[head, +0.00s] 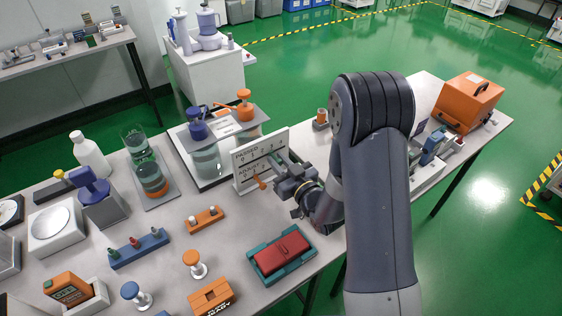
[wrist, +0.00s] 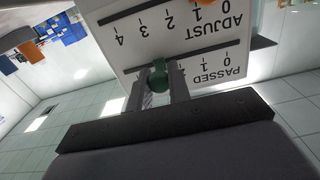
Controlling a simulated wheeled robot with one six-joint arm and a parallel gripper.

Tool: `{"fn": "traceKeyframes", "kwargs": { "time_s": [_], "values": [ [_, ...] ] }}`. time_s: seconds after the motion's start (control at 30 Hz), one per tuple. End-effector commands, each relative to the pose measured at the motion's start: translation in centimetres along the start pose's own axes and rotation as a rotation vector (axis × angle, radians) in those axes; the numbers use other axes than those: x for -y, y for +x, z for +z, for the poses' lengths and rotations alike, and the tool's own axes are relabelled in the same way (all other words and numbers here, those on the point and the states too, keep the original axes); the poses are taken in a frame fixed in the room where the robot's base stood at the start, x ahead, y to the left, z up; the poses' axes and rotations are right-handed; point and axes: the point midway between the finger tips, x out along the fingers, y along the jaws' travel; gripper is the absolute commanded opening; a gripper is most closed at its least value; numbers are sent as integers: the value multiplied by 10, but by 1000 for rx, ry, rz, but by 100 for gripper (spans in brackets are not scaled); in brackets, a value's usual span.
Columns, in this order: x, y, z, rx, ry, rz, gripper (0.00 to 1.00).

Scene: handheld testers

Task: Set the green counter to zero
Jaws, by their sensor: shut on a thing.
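The white counter board (head: 247,166) stands upright on the table with two marked rows, PASSED and ADJUST. In the wrist view the board (wrist: 130,52) appears upside down, with its digits running from 0 to 4. My gripper (wrist: 158,82) is shut on the green counter (wrist: 159,70), a round green knob on the PASSED row. It sits well away from the 0, around the 3; the gripper and knob hide the digits there. In the head view my gripper (head: 283,168) is at the board's right front, and the green knob is hard to make out.
An orange knob (head: 260,183) sits on the ADJUST row, close to my gripper. A teal tray with a red device (head: 281,252) lies in front. A stand with beakers (head: 205,160) is behind the board to the left. An orange case (head: 468,101) stands far right.

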Motion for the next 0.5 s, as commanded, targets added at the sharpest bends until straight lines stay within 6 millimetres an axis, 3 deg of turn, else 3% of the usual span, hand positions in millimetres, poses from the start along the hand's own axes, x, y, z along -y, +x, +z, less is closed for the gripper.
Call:
{"fn": "traceKeyframes", "kwargs": {
  "time_s": [0.3, 0.5],
  "values": [
    [59, 2, 2, -7, -3, -10, 0],
    [83, 1, 0, -7, -3, -7, 0]
  ]
}}
